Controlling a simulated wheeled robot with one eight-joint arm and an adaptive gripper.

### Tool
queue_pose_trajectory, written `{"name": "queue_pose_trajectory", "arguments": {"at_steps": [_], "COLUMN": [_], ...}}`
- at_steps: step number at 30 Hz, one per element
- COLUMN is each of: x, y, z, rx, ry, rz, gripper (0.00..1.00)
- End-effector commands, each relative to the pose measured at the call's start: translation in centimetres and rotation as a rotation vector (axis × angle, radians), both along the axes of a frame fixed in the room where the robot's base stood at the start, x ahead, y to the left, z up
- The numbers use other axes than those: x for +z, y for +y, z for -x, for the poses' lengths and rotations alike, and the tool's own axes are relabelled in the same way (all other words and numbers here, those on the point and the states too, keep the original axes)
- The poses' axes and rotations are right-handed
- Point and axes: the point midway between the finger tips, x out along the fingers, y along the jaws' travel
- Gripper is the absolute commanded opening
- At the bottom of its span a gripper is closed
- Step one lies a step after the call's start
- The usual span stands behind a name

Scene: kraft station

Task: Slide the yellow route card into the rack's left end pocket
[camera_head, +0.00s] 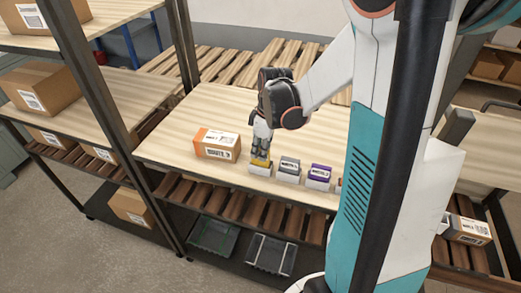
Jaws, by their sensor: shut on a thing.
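My gripper (261,153) points down over the table and is shut on the yellow route card (261,163). Only a small yellow part of the card shows below the fingers. The card is at the left end pocket (258,170) of the rack, a small pale block. I cannot tell how deep the card sits in it, or whether it touches the bottom. To the right, a dark grey card (290,163) and a purple card (321,172) stand in their own pale pockets. My arm hides what lies farther right along the rack.
An orange and white box (217,143) stands on the wooden table (190,118) close to the left of my gripper. A shelf post (104,97) rises at the left. Two trays (270,254) lie on the dark lower shelf. The tabletop behind the box is clear.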

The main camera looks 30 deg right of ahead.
Motion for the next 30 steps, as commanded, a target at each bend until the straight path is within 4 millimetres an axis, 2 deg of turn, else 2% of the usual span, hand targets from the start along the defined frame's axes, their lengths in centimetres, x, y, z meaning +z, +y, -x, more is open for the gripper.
{"name": "queue_pose_trajectory", "arguments": {"at_steps": [1, 2, 3, 5, 14, 19, 23, 30], "x": [0.0, 0.0, 0.0, 0.0, 0.0, 0.9, 2.8, 7.4], "y": [0.0, 0.0, 0.0, 0.0, 0.0, -0.1, -0.2, -0.7], "z": [0.0, 0.0, 0.0, 0.0, 0.0, 0.1, 0.4, 0.9], "rx": [0.0, 0.0, 0.0, 0.0, 0.0, 0.0, -0.001, -0.001], "ry": [0.0, 0.0, 0.0, 0.0, 0.0, 0.0, 0.0, 0.0], "rz": [0.0, 0.0, 0.0, 0.0, 0.0, 0.0, 0.0, 0.0], "gripper": [0.0, 0.17, 0.26, 0.36, 0.36, 0.36, 0.36, 0.36]}}
